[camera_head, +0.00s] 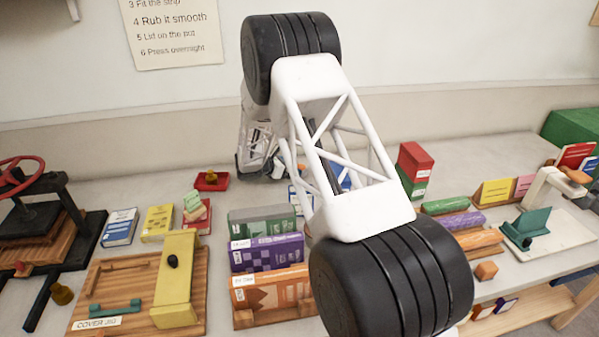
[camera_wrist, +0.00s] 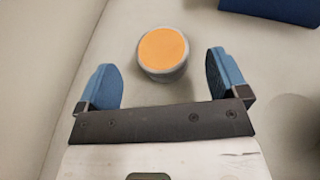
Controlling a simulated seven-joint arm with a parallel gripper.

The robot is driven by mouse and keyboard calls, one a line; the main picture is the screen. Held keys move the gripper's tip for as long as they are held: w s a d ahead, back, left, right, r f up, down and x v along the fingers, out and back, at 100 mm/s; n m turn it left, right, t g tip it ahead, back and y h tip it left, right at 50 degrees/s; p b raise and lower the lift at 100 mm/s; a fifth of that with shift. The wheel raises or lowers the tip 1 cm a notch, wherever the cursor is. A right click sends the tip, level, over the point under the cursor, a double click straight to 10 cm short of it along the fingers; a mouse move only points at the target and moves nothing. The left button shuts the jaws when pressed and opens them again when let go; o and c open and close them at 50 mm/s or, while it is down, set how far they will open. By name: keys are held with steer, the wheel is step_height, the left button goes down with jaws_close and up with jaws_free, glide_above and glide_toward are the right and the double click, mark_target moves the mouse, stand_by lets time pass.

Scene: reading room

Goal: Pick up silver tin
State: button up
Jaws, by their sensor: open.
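In the wrist view a round tin (camera_wrist: 163,50) with a grey, silvery side and a flat orange top stands on a pale surface. My gripper (camera_wrist: 161,72) is open, with one blue finger to the left of the tin and one to the right. Both fingers look apart from the tin, and clear gaps show on each side. The tin lies mostly ahead of the fingers in the picture. I cannot tell how far above the surface the fingertips are. In the head view my arm hides much of the middle of the table, and I cannot make out the tin there for sure.
A dark blue block (camera_wrist: 270,8) lies at the upper right of the wrist view. In the head view, book blocks (camera_head: 268,252) stand before my arm. A red tray (camera_head: 211,181) stands left, a red-green stack (camera_head: 414,170) right. A wooden jig (camera_head: 130,285) fills the front left.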

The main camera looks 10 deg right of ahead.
steer(key=shift+x, duration=2.25)
steer(key=shift+s+f, duration=0.1)
steer(key=c, duration=1)
steer(key=shift+c, duration=0.2)
steer(key=shift+r, duration=5.05)
